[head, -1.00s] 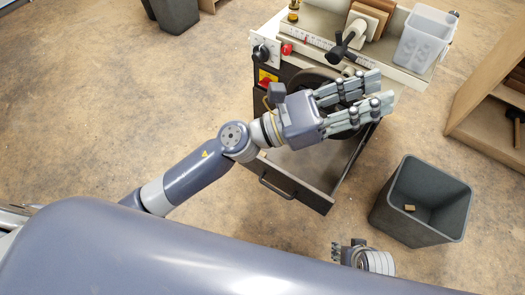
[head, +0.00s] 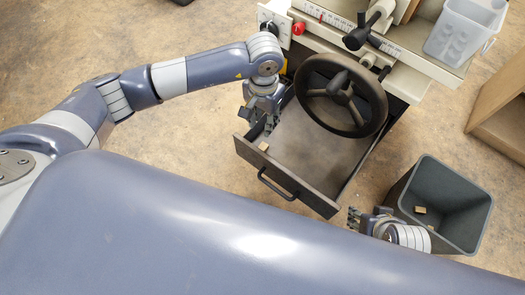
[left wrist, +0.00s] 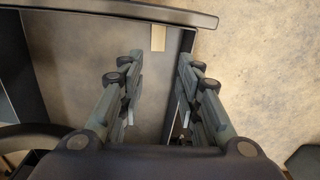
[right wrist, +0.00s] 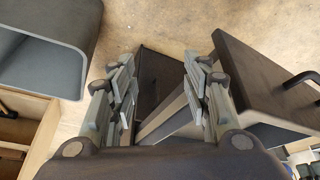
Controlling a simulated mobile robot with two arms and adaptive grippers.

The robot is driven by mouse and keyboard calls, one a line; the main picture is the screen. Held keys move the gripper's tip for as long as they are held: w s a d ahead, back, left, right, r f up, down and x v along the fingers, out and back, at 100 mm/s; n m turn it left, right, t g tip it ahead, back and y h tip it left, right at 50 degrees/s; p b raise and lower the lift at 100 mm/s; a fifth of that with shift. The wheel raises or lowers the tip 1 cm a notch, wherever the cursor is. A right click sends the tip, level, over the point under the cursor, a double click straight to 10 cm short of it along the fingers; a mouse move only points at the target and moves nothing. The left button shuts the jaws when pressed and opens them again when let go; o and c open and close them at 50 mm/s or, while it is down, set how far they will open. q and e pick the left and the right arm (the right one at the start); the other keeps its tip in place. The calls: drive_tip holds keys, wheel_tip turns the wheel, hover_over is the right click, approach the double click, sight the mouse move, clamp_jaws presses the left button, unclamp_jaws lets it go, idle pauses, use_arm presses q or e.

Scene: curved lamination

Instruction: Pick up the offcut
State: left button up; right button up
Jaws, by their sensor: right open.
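A small pale wooden offcut (head: 263,147) lies in the open drawer (head: 318,160), near its front left corner. In the left wrist view the offcut (left wrist: 158,38) shows ahead of the fingertips, by the drawer's front panel. My left gripper (head: 268,118) reaches down at the drawer's left side, just behind the offcut. Its fingers (left wrist: 155,75) are apart with nothing between them. My right gripper (head: 358,220) is low between the drawer and a bin, its fingers (right wrist: 168,85) apart and empty. Another small wooden piece (head: 420,210) lies in the grey bin (head: 480,225).
A black handwheel (head: 340,95) stands over the back of the drawer. The drawer handle (head: 276,185) sticks out in front. A machine with a red button (head: 299,28) and a clear plastic bin (head: 465,30) is behind. A wooden cabinet (head: 500,125) stands at right.

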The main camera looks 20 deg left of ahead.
use_arm(q)
wheel_tip(320, 180, down, 3)
drive_tip(key=b, duration=0.2)
hover_over(263, 147)
wheel_tip(263, 147, down, 4)
drive_tip(key=shift+w+f, duration=0.15)
drive_tip(key=shift+f+b, duration=0.3)
drive_tip(key=shift+f, duration=0.3)
wheel_tip(263, 147, down, 4)
drive_tip(key=shift+f+b, duration=0.2)
drive_tip(key=shift+b, duration=0.4)
drive_tip(key=shift+f, duration=0.2)
drive_tip(key=c, duration=0.5)
use_arm(e)
drive_tip(key=w+a+r+t+y, duration=0.1)
drive_tip(key=w+a+r+t, duration=0.2)
drive_tip(key=w+r+t, duration=0.4)
drive_tip(key=shift+w+a+r+y, duration=0.3)
drive_tip(key=shift+w+r+y, duration=0.1)
drive_tip(key=shift+w+r, duration=1.25)
